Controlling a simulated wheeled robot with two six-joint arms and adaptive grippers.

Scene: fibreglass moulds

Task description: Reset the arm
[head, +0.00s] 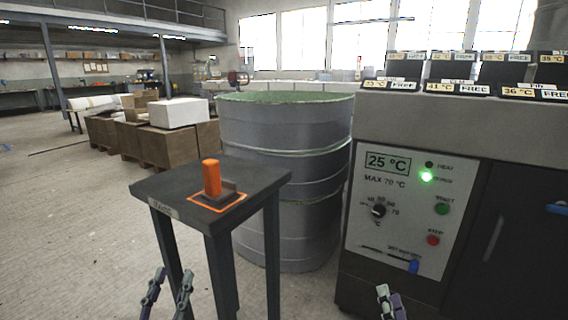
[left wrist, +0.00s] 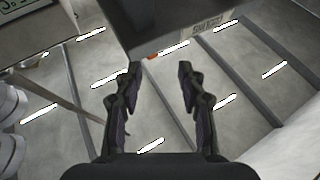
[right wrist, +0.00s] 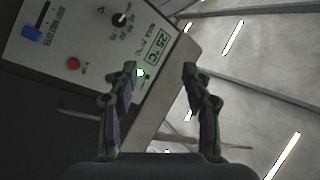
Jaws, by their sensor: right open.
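My left gripper (head: 168,290) is low in the head view, in front of the small dark table. In the left wrist view its two fingers (left wrist: 158,90) stand apart with nothing between them. My right gripper (head: 391,300) is at the bottom of the head view, in front of the grey control cabinet. In the right wrist view its fingers (right wrist: 160,92) are apart and empty, with the cabinet's panel behind the left finger. Both arms are mostly out of the head view.
The dark table (head: 165,187) carries an upright orange-handled object (head: 211,178) inside an orange outline. A large grey drum (head: 285,150) stands behind it. The control cabinet (head: 400,195) reads 25 °C, with a green lamp lit. Cardboard boxes (head: 165,145) stand at the back left; open floor lies left.

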